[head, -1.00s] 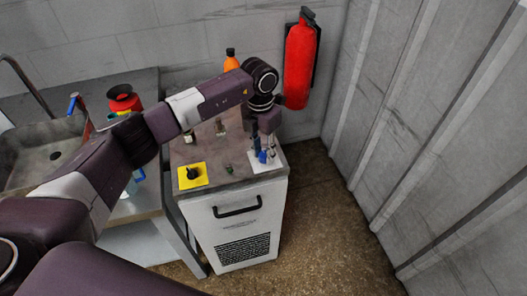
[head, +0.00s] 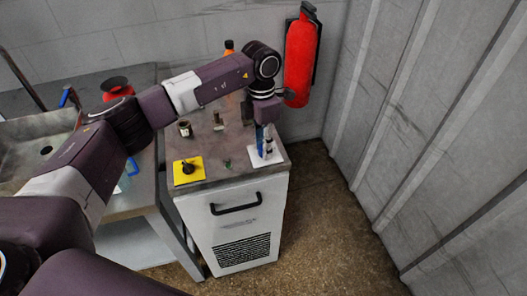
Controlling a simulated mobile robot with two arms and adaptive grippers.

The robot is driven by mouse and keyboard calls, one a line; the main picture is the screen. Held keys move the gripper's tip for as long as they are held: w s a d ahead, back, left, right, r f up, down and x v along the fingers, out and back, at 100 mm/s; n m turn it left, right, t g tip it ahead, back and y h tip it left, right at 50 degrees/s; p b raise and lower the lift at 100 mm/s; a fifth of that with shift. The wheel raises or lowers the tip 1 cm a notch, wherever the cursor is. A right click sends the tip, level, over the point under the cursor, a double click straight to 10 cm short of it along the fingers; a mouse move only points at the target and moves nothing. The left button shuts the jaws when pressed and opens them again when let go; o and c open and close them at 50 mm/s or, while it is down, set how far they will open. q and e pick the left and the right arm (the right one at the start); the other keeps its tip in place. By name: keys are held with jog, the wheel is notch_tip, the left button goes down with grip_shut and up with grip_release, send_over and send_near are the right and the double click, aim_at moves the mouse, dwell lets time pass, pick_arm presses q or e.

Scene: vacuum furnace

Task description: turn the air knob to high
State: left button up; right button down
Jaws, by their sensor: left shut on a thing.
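A white plate (head: 254,162) lies at the right front of the cabinet top, with a small blue knob on it that is mostly hidden by my fingers. My left gripper (head: 266,152) points down over this plate and is shut on the blue knob. A black knob (head: 187,168) sits on a yellow plate (head: 181,179) at the left front of the same top. I cannot read any labels or which way the blue knob points. My right gripper is not in view.
The grey-topped white cabinet (head: 240,208) also bears a small green part (head: 228,164) and a small cup (head: 185,129). A red extinguisher (head: 299,62) hangs behind my left wrist. A sink bench stands at left; the right floor is clear.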

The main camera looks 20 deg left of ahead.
pick_arm(q)
jog(key=m+b, duration=0.1)
jog(key=m, duration=0.1)
jog(key=m+b, duration=0.2)
jog(key=shift+w+m, duration=0.2)
jog(key=shift+m, duration=0.1)
jog(key=m+b, duration=0.2)
jog(key=m, duration=0.1)
jog(key=shift+r+m+b, duration=0.1)
jog(key=shift+m+b, duration=0.3)
jog(key=shift+m, duration=0.4)
jog(key=shift+r, duration=0.1)
jog(key=o, duration=1.2)
jog(key=shift+c, duration=0.2)
notch_tip(320, 180, up, 12)
jog(key=shift+w, duration=0.3)
